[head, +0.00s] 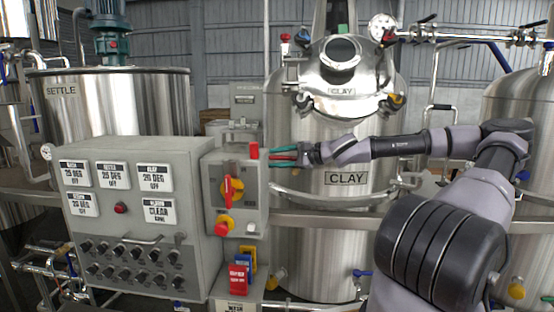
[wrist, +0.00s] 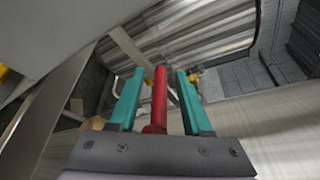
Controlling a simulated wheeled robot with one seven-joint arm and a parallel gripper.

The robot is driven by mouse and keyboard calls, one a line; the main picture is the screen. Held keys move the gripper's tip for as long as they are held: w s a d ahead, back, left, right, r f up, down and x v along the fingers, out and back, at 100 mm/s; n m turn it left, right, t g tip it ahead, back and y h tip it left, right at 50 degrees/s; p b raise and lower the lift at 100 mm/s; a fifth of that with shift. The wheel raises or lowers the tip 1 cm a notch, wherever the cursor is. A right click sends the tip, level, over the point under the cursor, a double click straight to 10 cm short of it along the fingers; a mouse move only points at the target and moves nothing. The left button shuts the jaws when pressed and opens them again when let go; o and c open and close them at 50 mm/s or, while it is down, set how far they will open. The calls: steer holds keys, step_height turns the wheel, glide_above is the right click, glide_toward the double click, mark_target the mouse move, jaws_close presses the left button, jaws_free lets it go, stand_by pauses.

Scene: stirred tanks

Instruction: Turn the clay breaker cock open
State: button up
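The tank with CLAY plates (head: 345,179) stands at centre in the head view. Beside it is a grey switch box (head: 259,200) with a red handle on a yellow plate (head: 231,190); the handle looks roughly upright. I cannot tell which of these is the clay breaker cock. My gripper (head: 284,156) has teal fingers pointing left, near the box's upper right edge. In the wrist view my gripper (wrist: 160,80) is open, with a red rod (wrist: 158,97) between its fingers and gaps on both sides. I cannot tell what the rod belongs to.
A grey control panel (head: 190,215) with labels and several black knobs stands left of the box. Red, yellow and blue tags (head: 238,279) hang below. A steel rail (head: 320,219) crosses the tank.

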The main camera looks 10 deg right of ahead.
jaws_close()
stand_by(1.3)
